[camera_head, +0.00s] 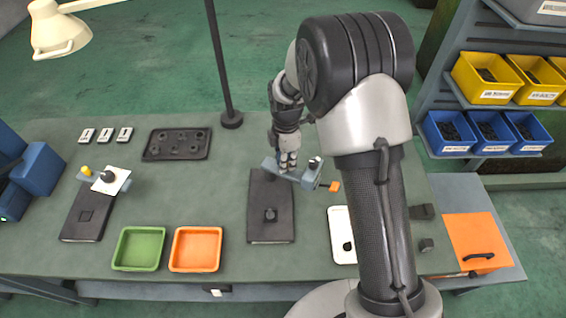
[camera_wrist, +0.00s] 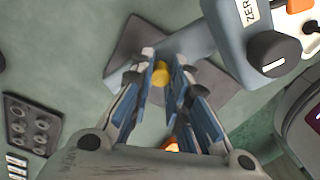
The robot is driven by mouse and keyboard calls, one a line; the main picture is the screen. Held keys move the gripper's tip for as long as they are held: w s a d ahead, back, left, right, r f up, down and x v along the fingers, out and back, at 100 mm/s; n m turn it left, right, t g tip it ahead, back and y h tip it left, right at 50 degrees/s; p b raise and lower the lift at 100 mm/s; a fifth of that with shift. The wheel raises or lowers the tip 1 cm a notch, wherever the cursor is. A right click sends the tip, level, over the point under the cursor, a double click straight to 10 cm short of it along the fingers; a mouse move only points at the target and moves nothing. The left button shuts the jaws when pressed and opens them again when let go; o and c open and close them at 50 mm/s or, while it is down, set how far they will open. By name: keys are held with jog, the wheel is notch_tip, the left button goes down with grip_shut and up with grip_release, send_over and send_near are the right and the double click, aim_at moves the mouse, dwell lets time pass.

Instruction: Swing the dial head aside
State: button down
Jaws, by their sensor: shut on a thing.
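The dial head is a blue-grey bar (camera_head: 308,181) lying across the far end of a black base plate (camera_head: 257,207). It points right and slightly toward the near side. A black knob (camera_head: 315,163) stands on its right end, with an orange tab (camera_head: 334,187) beyond it. In the wrist view the head (camera_wrist: 228,30) shows a ZERO label and the black knob (camera_wrist: 270,55) with a white mark. My gripper (camera_head: 286,166) is at the head's left part. In the wrist view my gripper (camera_wrist: 161,66) is shut on a yellow knob (camera_wrist: 160,75), partly hidden between the fingers.
A similar dial unit (camera_head: 88,208) with a white card (camera_head: 111,180) stands at left. A green tray (camera_head: 115,249) and an orange tray (camera_head: 174,251) lie near the front. A dark pole (camera_head: 219,65) rises behind. A white tablet (camera_head: 341,225) lies right of the plate.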

jog(key=shift+w+d+n, duration=0.25)
jog(key=shift+w+n, duration=0.35)
jog(key=shift+n, duration=0.6)
jog(key=c, duration=1.5)
grip_release()
jog(key=shift+r, duration=0.1)
notch_tip(320, 180, up, 12)
jog(key=shift+f, duration=0.1)
